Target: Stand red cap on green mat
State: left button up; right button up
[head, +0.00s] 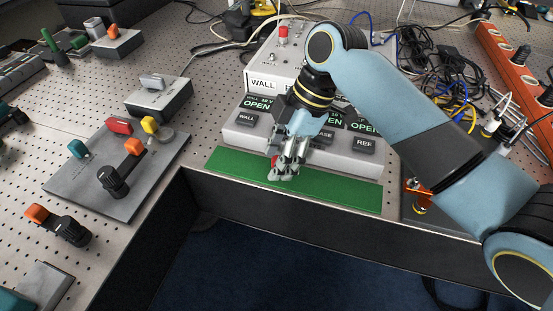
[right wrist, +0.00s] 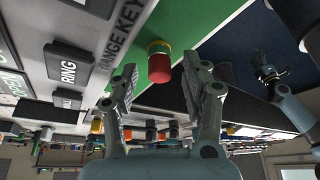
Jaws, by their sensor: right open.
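The red cap (right wrist: 159,68), with a yellow band, shows between the open fingers of my right gripper in the right wrist view, against the green mat (right wrist: 190,25). It seems upright with its red end toward the camera; I cannot tell whether the fingers touch it. In the head view the green mat (head: 340,192) lies along the table's front edge. My right gripper (head: 283,174) points down over the mat there and mostly hides the cap, with only a bit of red showing. What appears to be my left gripper (right wrist: 268,73) is small at the right of the right wrist view.
A grey panel with labelled keys (head: 247,119) stands just behind the mat. The WALL box (head: 262,83) with a red-topped part (head: 283,32) is farther back. A grey plate with coloured parts (head: 80,180) lies left. An orange power strip (head: 500,55) and cables are at right.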

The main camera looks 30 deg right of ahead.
jog(key=w+v, duration=0.1)
jog(key=v, duration=0.9)
jog(key=shift+s+d+r+b, duration=0.25)
jog(key=shift+s+r+b, duration=0.1)
jog(key=shift+s, duration=0.15)
